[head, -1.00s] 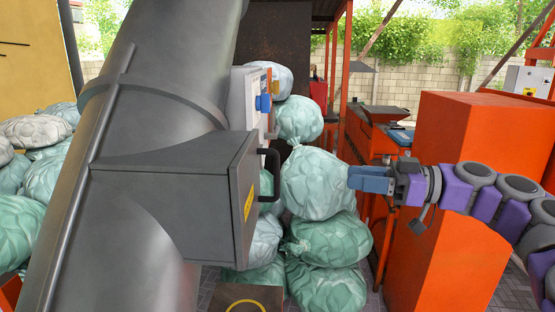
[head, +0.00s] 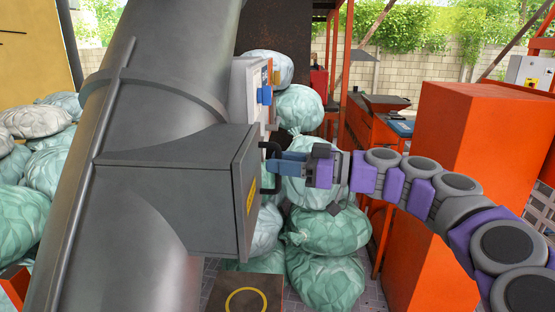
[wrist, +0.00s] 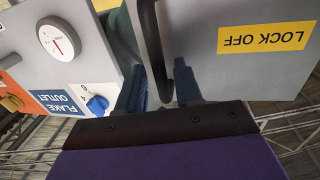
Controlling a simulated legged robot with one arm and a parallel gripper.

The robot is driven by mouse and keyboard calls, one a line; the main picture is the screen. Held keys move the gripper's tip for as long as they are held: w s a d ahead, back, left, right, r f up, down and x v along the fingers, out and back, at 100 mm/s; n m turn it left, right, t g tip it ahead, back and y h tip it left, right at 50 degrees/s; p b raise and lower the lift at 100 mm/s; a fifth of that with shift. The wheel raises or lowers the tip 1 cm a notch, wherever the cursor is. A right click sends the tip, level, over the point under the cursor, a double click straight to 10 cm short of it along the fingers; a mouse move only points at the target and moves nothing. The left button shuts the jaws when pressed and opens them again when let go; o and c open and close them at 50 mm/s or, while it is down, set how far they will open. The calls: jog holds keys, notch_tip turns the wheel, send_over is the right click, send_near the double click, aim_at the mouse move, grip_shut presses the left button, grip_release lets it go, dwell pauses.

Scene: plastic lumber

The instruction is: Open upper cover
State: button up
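The upper cover (head: 247,205) is the grey front plate of a box on the big grey pipe, with a yellow label and a black bar handle (head: 264,184). The cover looks shut against the box. My gripper (head: 277,165) has its fingertips at the handle from the right. In the wrist view the handle (wrist: 150,40) runs between my two fingers (wrist: 158,88), which stand apart, the right one closer to it. The cover (wrist: 225,70) shows there with an upside-down "LOCK OFF" label. Whether a finger touches the handle is unclear.
A control panel (wrist: 68,50) with a gauge and a blue knob is beside the cover. Pale green bags (head: 325,270) are piled behind and below my gripper. A tall orange block (head: 455,150) stands right, behind my arm. A dark box top (head: 243,296) is below.

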jog(key=shift+w+a, duration=0.15)
jog(key=shift+a, duration=0.45)
jog(key=shift+c, duration=0.5)
grip_shut()
